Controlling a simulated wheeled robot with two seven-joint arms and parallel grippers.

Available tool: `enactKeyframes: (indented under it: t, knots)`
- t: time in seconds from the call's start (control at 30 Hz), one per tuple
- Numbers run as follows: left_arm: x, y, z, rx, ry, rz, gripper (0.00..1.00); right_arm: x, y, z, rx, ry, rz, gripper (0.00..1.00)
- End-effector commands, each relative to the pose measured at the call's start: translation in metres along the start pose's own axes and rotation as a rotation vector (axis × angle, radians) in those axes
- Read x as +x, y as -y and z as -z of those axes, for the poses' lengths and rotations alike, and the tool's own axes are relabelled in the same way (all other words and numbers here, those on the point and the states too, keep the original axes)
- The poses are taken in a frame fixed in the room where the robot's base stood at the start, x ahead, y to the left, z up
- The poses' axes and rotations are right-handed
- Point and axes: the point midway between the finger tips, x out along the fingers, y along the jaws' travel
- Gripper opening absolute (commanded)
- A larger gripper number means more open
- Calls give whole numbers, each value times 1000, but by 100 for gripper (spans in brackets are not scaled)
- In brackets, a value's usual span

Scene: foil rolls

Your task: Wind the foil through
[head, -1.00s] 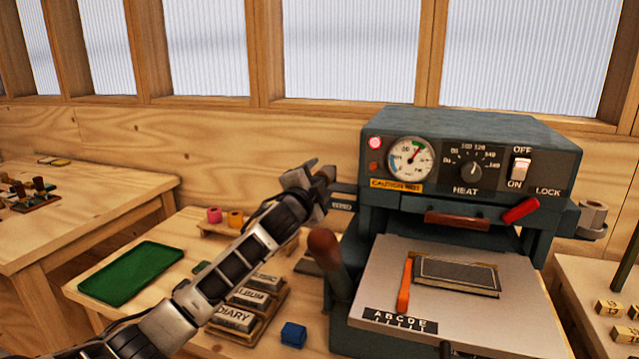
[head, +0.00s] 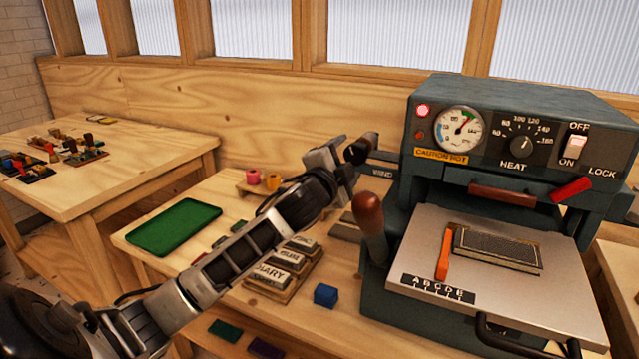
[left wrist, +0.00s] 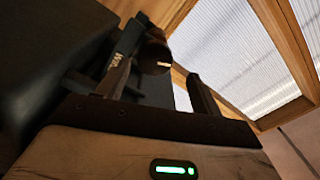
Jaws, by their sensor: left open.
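The green press (head: 500,120) stands at right with its red lamp lit. A dark, brown-ended winding knob (head: 368,143) sticks out at its left side, above an arm (head: 383,172) marked WIND. My left gripper (head: 348,152) is at this knob with its fingers open. In the left wrist view the knob (left wrist: 152,57) shows between and just beyond the open fingertips (left wrist: 165,75); contact cannot be told. A dark book cover (head: 497,248) lies on the press's pale plate (head: 420,270) beside an orange strip (head: 443,255). My right gripper is out of view. The foil itself cannot be made out.
A brown-knobbed lever (head: 370,215) rises close to my left gripper. A pink roll (head: 253,177) and an orange roll (head: 273,181) stand on a small rack.

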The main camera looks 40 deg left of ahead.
Motion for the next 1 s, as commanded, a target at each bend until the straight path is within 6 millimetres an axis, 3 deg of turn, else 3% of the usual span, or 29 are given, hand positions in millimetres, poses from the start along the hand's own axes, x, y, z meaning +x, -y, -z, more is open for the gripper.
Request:
enactKeyframes:
  t: [0.17,0.4,1.0]
  knots:
    - [-10,3,4,-2,-8,6,66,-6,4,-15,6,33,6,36]
    - [-27,4,4,-3,-6,9,66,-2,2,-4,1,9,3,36]
    - [-70,6,3,-3,-4,11,66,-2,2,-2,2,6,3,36]
